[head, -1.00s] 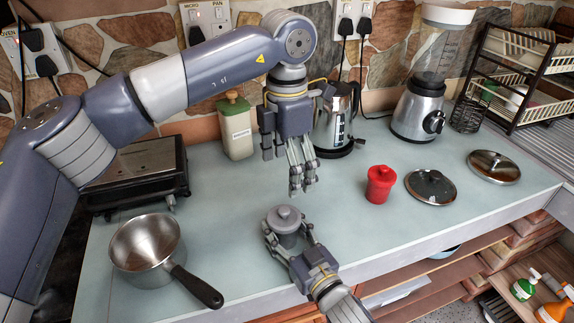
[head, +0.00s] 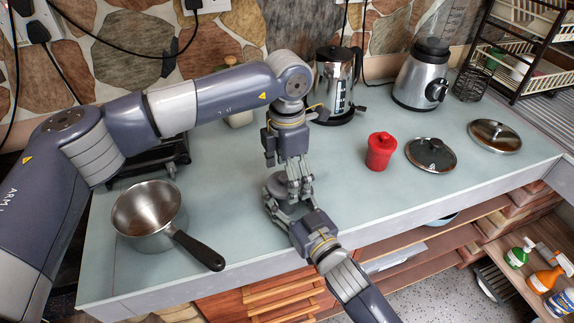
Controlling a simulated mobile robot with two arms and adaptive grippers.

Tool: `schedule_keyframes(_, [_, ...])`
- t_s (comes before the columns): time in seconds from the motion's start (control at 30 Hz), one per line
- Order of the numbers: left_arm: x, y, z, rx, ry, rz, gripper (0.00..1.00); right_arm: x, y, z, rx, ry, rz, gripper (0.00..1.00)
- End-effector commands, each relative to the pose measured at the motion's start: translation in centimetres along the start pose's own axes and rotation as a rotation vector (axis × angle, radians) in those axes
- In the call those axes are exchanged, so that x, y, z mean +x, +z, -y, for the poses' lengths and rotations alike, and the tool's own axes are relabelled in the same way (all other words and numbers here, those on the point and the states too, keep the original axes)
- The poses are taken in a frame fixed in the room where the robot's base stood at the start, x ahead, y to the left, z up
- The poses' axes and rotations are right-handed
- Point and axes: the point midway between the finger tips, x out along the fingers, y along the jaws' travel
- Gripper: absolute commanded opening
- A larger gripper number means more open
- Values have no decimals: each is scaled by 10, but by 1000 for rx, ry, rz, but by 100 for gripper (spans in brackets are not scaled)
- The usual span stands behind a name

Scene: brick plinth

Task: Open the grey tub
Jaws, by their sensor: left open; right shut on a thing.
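The grey tub (head: 278,188) stands on the pale countertop, near its front edge. My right gripper (head: 287,208) comes from the front and is shut around the tub's body. My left gripper (head: 300,192) points down from above, open, with its fingers over the right part of the tub's top. The lid's knob is hidden behind those fingers, so I cannot tell whether they touch it.
A steel saucepan (head: 148,210) with a black handle stands left of the tub. A red tub (head: 380,151) and two pan lids (head: 430,154), (head: 495,136) are to the right. A kettle (head: 337,85) and a blender (head: 421,75) stand behind.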

Motion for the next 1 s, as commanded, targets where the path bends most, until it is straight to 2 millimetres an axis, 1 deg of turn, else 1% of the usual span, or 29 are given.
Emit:
schedule_keyframes(0.23, [1,0,0,0,0,0,85,0,0,0,0,0,0,9])
schedule_keyframes(0.27, [1,0,0,0,0,0,80,0,0,0,0,0,0,9])
schedule_keyframes(0.3, [1,0,0,0,0,-1,71,0,0,0,0,0,0,9])
schedule_keyframes(0.47, [1,0,0,0,0,-1,35,0,0,0,-1,0,0,9])
schedule_keyframes(0.53, [1,0,0,0,0,-1,34,0,0,0,-1,0,0,9])
schedule_keyframes(1.0, [0,0,0,0,1,0,34,0,0,0,0,-1,-1,9])
